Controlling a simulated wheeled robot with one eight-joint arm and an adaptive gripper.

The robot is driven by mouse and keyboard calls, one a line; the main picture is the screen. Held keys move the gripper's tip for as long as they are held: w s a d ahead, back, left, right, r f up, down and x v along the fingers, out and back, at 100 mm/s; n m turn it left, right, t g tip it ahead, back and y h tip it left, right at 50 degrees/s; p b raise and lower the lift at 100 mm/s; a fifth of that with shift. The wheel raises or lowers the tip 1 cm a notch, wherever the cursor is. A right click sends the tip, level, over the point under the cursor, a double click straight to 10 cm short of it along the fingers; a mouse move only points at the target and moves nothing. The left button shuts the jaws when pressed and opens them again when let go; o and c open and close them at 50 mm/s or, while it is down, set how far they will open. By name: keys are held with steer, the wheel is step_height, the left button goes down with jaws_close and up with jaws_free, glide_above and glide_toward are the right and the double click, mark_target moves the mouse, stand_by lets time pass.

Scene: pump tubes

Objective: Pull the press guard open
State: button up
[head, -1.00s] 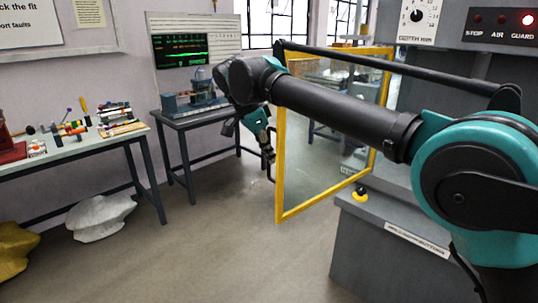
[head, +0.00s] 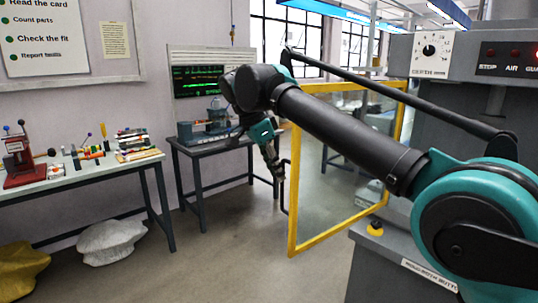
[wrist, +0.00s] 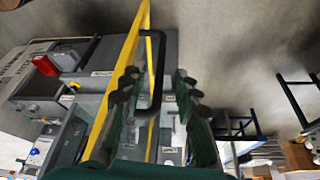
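The press guard (head: 297,195) is a clear panel in a yellow frame, standing swung out from the grey press at an angle. Its yellow frame also runs up the wrist view (wrist: 131,55). Its black bar handle (head: 287,190) stands off the frame's outer left edge. In the wrist view the handle (wrist: 156,80) lies between my two fingers in the picture. My gripper (head: 277,172) is beside the handle. In the wrist view its dark ridged fingers (wrist: 157,92) are apart, with a clear gap on the right of the handle. Firm contact does not show.
The press base (head: 375,265) stands at right, below a control box with a dial (head: 430,50) and lamps. A small table (head: 225,140) with a screen behind it is left of my gripper. A bench (head: 90,172) stands farther left. The floor (head: 225,250) between is clear.

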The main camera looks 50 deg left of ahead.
steer(key=shift+v, duration=3)
